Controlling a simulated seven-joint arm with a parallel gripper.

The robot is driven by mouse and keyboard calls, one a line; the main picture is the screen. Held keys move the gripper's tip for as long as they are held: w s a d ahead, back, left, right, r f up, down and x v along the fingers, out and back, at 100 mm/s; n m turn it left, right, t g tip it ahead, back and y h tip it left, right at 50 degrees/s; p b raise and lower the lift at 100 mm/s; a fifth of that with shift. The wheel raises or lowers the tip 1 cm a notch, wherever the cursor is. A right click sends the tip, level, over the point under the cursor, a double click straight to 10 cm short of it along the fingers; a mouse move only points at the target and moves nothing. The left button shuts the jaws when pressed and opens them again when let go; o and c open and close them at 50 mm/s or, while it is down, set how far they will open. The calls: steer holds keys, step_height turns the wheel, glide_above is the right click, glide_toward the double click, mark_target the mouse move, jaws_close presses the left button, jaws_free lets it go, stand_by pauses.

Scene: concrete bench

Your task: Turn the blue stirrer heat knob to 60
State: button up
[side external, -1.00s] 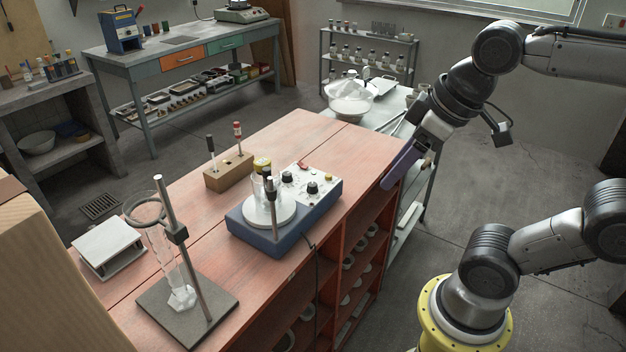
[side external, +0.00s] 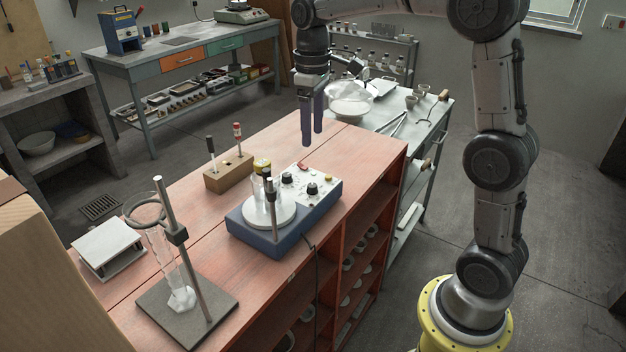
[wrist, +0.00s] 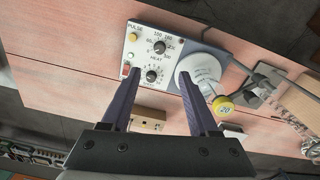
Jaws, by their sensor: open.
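The blue stirrer (side external: 262,237) sits on the reddish bench, with a round white plate and a pale control panel. In the wrist view the black heat knob (wrist: 160,47) is above the printed word HEAT, with a numbered scale around it; I cannot read its pointer. It is the nearer knob in the side view (side external: 312,188). A second black knob (wrist: 151,76) lies below it in the wrist view, with its own scale. My gripper (side external: 312,138) is open and empty, pointing down above the bench behind the stirrer, clear of both knobs. Its fingers (wrist: 160,72) frame the second knob in the wrist view.
A glass vessel (side external: 258,188) and a metal post (side external: 271,200) stand at the plate. A wooden block (side external: 228,175) holds two upright tools. A ring stand (side external: 180,262) stands at the front left. Bench right of the panel is clear.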

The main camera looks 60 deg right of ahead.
mark_target(313, 185)
step_height(313, 185, down, 14)
steer(key=shift+r, duration=0.25)
steer(key=shift+c, duration=0.3)
jaws_close()
